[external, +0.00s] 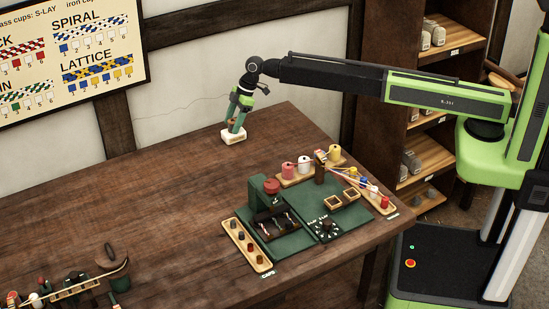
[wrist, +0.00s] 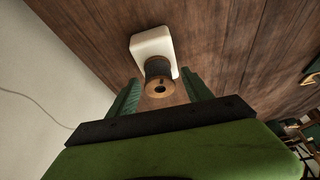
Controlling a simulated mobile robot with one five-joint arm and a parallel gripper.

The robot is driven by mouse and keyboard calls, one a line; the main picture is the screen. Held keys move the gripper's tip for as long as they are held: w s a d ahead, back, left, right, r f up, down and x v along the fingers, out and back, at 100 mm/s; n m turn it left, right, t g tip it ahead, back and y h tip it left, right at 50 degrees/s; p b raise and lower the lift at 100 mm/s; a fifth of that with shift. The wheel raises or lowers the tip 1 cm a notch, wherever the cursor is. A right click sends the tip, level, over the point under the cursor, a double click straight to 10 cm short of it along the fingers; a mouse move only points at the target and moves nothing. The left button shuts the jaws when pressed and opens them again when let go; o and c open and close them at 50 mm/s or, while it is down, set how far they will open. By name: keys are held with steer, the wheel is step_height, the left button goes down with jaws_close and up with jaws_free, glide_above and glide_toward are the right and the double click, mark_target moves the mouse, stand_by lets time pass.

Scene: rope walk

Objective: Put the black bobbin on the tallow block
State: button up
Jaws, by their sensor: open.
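The white tallow block (external: 234,137) lies at the far edge of the table, near the wall. It also shows in the wrist view (wrist: 150,42). The black bobbin (wrist: 158,68) stands on the block in the wrist view, its round wooden end with a dark hole facing the camera. My gripper (wrist: 160,92) is open, with one green finger on each side of the bobbin and gaps between. In the external view my gripper (external: 236,126) points down just over the block, and its fingers largely hide the bobbin.
A tool rack (external: 75,291) is at the front left.

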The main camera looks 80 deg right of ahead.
steer(key=p+v, duration=1.1)
steer(key=v, duration=0.1)
steer(key=s+f+m+g+h, duration=0.1)
steer(key=s+m, duration=0.3)
steer(key=s, duration=1.4)
steer(key=s+d+f+m+g+h, duration=0.1)
steer(key=s+m, duration=0.3)
steer(key=s, duration=1.5)
steer(key=shift+s+g+h, duration=0.3)
steer(key=shift+g+h, duration=0.3)
steer(key=shift+g, duration=0.2)
steer(key=shift+d, duration=0.1)
